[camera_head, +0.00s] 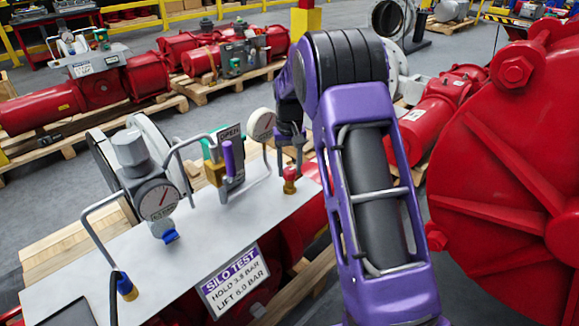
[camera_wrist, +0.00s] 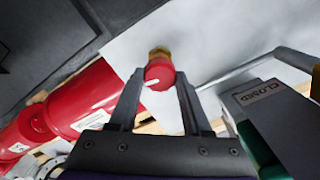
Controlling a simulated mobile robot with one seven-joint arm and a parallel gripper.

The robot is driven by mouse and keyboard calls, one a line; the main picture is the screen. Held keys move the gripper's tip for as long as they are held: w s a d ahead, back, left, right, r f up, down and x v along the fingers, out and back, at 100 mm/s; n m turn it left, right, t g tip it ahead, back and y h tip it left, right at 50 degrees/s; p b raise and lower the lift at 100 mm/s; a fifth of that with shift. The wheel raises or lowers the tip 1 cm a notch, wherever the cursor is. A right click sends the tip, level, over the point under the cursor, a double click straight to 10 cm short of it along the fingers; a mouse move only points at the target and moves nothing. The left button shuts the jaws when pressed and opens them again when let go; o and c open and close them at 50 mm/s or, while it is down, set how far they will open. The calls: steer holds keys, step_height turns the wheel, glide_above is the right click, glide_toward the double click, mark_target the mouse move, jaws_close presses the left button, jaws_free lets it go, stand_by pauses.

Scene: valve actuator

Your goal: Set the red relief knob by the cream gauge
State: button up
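The red relief knob (camera_head: 289,173) sits on a brass fitting at the right end of the pale panel (camera_head: 190,235). In the wrist view the knob (camera_wrist: 159,74) shows a white mark at its lower left. My gripper (camera_head: 289,141) points down just above it. In the wrist view my gripper's fingers (camera_wrist: 159,82) stand on either side of the knob, seemingly with slim gaps; contact cannot be made out. A cream gauge (camera_head: 262,124) stands just left of my gripper; its needle is too small to read. A larger gauge (camera_head: 157,200) with a red needle stands further left.
A valve block with a purple lever (camera_head: 229,158) and an OPEN plate stands between the gauges, with grey pipes. A grey box (camera_wrist: 262,105) marked CLOSED is near my right finger. A sign (camera_head: 235,280) reads SILO TEST, HOLD 3.8 BAR, LIFT 5.0 BAR. A large red flange (camera_head: 515,150) stands right.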

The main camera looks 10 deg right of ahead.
mark_target(290, 169)
jaws_close()
steer(key=shift+r+n+p, duration=0.2)
steer(key=shift+n+p, duration=0.4)
steer(key=shift+n, duration=0.1)
steer(key=shift+f+n, duration=0.15)
steer(key=shift+n, duration=0.55)
steer(key=o, duration=0.7)
jaws_free()
steer(key=shift+c, duration=0.2)
step_height(290, 169, up, 18)
steer(key=p, duration=0.3)
steer(key=shift+f, duration=0.25)
